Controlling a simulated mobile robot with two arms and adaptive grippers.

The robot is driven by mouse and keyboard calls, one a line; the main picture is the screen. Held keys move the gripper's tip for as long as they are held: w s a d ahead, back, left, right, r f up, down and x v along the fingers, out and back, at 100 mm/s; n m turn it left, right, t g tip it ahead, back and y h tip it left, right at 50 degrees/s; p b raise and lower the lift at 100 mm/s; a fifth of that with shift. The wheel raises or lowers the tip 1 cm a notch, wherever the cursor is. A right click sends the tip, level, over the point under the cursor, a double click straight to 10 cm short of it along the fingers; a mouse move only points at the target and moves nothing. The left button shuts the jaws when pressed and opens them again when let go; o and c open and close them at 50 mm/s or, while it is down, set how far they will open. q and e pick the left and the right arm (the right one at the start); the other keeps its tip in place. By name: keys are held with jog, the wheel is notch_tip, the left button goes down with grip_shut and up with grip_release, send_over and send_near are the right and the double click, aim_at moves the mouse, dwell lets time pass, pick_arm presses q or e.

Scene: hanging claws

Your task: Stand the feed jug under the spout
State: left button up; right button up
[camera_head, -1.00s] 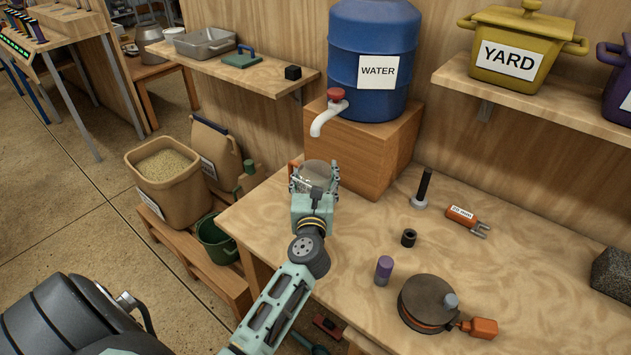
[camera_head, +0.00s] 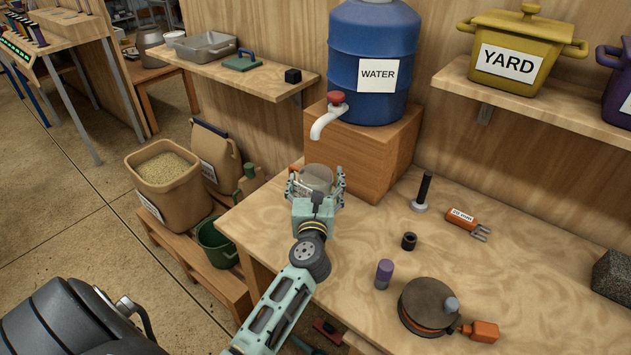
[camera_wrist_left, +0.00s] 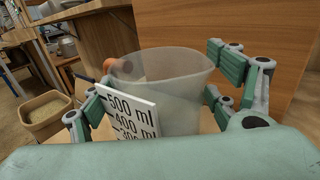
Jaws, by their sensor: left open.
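The feed jug (camera_head: 317,177) is a translucent grey jug standing on the workbench in front of the wooden block, below the spout (camera_head: 327,121) in the picture. In the left wrist view the jug (camera_wrist_left: 172,82) is upright, with a white scale plate (camera_wrist_left: 130,115) marked in ml on its near side. My left gripper (camera_head: 316,184) is open, with its fingers on either side of the jug; whether they touch it I cannot tell. The spout has a red tap and comes from the blue WATER barrel (camera_head: 350,75). The jug's base is hidden. My right gripper does not show.
The wooden block (camera_head: 375,155) under the barrel stands close behind the jug. An orange thing (camera_head: 294,168) is left of the jug. A purple-topped cylinder (camera_head: 384,273), a black ring (camera_head: 409,241) and a round dark disc (camera_head: 428,302) lie to the right on the workbench (camera_head: 520,270).

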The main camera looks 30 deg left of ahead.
pick_arm(q)
jog(key=b+v, duration=0.1)
jog(key=v, duration=1)
jog(key=shift+d, duration=0.1)
jog(key=shift+s+d+r, duration=0.1)
jog(key=shift+s+d, duration=0.15)
jog(key=shift+s, duration=0.2)
dwell(0.3)
dwell(1.2)
